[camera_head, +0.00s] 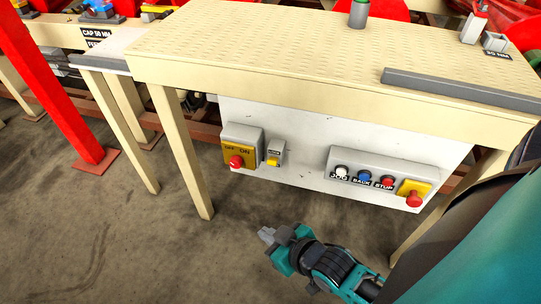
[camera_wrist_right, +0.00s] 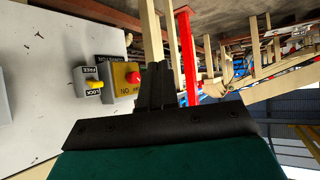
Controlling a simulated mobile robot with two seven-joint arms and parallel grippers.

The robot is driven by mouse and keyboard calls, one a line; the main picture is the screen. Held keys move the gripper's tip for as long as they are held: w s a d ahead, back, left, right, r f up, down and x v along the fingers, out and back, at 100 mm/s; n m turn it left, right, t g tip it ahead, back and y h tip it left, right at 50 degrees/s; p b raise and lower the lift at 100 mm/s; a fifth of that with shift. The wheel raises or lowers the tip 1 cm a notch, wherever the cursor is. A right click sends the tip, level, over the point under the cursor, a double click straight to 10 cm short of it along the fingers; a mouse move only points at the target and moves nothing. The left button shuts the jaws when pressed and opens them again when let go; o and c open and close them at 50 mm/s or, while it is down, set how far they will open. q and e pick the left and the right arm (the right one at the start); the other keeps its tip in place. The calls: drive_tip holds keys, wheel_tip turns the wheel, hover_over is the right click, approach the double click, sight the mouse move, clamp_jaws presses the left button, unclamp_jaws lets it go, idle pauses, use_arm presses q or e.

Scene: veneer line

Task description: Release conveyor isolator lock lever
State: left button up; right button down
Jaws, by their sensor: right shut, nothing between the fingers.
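The lock lever is a small yellow handle (camera_head: 273,162) on a grey box (camera_head: 277,147) on the white panel. In the right wrist view the yellow lever (camera_wrist_right: 96,84) shows on the box, between the FREE and LOCK labels; I cannot tell its exact setting. Beside it is the isolator switch, a yellow OFF/ON plate (camera_head: 242,147) with a red knob (camera_head: 236,161). My right gripper (camera_head: 267,236) is shut and empty, in front of and below the panel, apart from the lever. In the wrist view its fingers (camera_wrist_right: 158,72) are together. My left gripper is out of view.
A button box (camera_head: 382,164) with white, blue and red buttons and a red stop knob (camera_head: 413,199) are on the panel's right. The table top (camera_head: 300,60) overhangs the panel. Table legs (camera_head: 182,150) and a red post (camera_head: 50,80) stand left. The floor in front is clear.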

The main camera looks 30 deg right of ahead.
drive_tip(key=w+d+r+m+g+h+p, duration=0.1)
drive_tip(key=w+d+r+m+g, duration=0.15)
drive_tip(key=w, duration=0.55)
wheel_tip(320, 180, up, 14)
drive_tip(key=m+g+h+p, duration=0.2)
drive_tip(key=m+g+h, duration=0.1)
drive_tip(key=m+g, duration=0.55)
hover_over(272, 162)
drive_tip(key=s+a, duration=0.3)
drive_tip(key=m+t, duration=0.2)
drive_tip(key=shift+w+f, duration=0.15)
drive_tip(key=x, duration=1.2)
drive_tip(key=shift+f, duration=0.15)
drive_tip(key=shift+w+d+f+n, duration=0.1)
drive_tip(key=shift+d+f+n, duration=0.15)
drive_tip(key=shift+f, duration=0.6)
